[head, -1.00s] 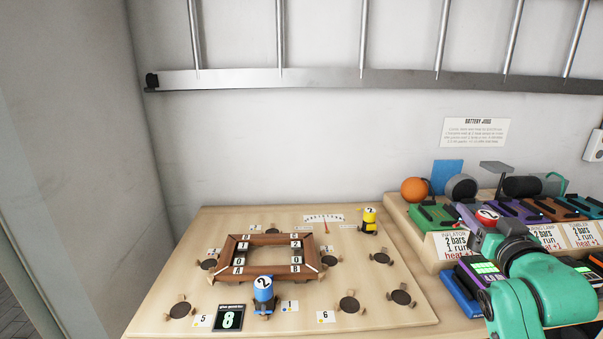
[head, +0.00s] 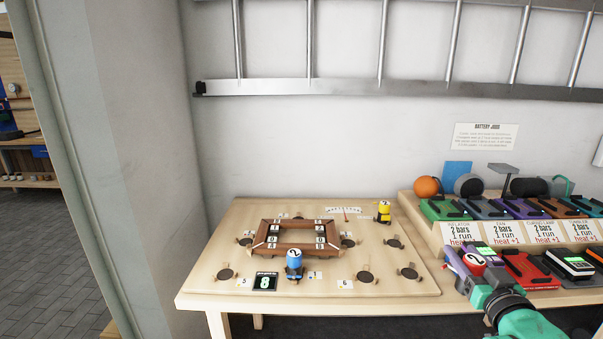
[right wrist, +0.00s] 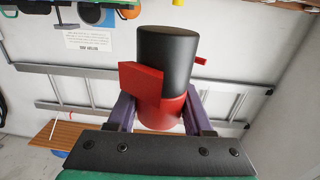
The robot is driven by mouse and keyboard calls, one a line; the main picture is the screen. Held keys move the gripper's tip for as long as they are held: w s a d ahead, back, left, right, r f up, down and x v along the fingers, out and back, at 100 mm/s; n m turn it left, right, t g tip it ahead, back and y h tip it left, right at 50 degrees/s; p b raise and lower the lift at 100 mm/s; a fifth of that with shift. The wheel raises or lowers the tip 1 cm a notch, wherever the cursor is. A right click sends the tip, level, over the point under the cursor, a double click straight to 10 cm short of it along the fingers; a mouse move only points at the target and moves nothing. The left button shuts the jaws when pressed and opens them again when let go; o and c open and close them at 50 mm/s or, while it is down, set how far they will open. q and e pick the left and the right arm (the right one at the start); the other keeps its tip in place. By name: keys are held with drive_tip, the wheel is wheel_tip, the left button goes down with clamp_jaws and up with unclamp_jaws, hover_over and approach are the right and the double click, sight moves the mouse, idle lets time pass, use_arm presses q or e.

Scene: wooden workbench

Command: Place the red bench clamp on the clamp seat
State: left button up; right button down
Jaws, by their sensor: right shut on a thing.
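The red clamp (head: 474,261), with a white numbered top, is held in my right gripper (head: 466,266) at the lower right of the head view. In the right wrist view the right gripper's two purple fingers (right wrist: 157,116) are shut on its red body, and a black cylinder (right wrist: 166,52) sits at its upper end. A blue clamp (head: 294,262) stands at the front of a brown wooden frame (head: 268,247), and a yellow clamp (head: 383,212) stands at the board's back right. Several dark round seats (head: 366,278) ring the frame; which one is the clamp seat I cannot tell. My left gripper is out of view.
The light wooden board (head: 320,290) carries number cards and a display (head: 265,282) reading 8. A tiered rack (head: 408,205) with coloured battery trays and tools stands at the right, close to the held clamp. A ladder (head: 380,88) hangs on the wall behind.

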drive_tip(key=s+a+f+n+y+p, duration=0.25)
drive_tip(key=s+a+f, duration=0.25)
drive_tip(key=a+f, duration=0.5)
drive_tip(key=s+a+f+m+p, duration=0.1)
drive_tip(key=s+a+f, duration=0.2)
drive_tip(key=s, duration=0.3)
drive_tip(key=s+a+f+h+p, duration=0.1)
drive_tip(key=s+a+f, duration=0.2)
drive_tip(key=s, duration=0.3)
drive_tip(key=shift+s+a+f+m, duration=0.35)
drive_tip(key=shift+a, duration=0.35)
